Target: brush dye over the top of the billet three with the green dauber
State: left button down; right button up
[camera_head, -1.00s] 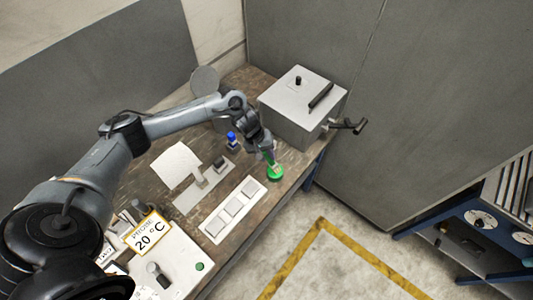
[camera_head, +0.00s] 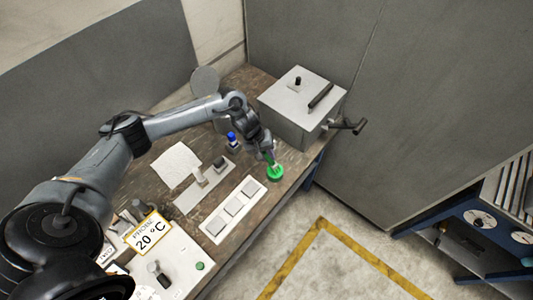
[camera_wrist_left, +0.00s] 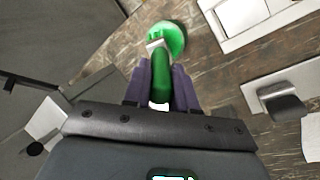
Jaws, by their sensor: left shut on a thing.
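My left gripper (camera_head: 270,157) is shut on the green dauber (camera_wrist_left: 161,82), whose green handle stands between the purple fingers in the left wrist view. The dauber's pale ferrule points at the round green pot (camera_wrist_left: 178,38), and its tip is at or over the pot; I cannot tell how deep. In the head view the green pot (camera_head: 275,174) is near the table's front edge. Three grey square billets (camera_head: 233,207) lie in a row on a white tray (camera_head: 212,235) to the left of the pot. No number shows on them. My right gripper is not in view.
A large grey box (camera_head: 290,110) with a side handle stands behind the pot. A blue-capped bottle (camera_head: 232,139), a light plate (camera_head: 187,203) with small blocks, and a white sheet (camera_head: 175,163) lie further back. A 20 °C sign (camera_head: 149,235) stands at front left.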

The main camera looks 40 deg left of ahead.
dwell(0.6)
pick_arm(q)
jog(key=shift+f+p, duration=0.15)
jog(key=shift+p, duration=0.2)
dwell(0.8)
jog(key=shift+s+r+p, duration=0.1)
jog(key=shift+r+p, duration=0.65)
jog(key=shift+p, duration=0.2)
notch_tip(320, 180, up, 6)
jog(key=p, duration=0.7)
jog(key=shift+f+p, duration=0.1)
jog(key=shift+p, duration=0.2)
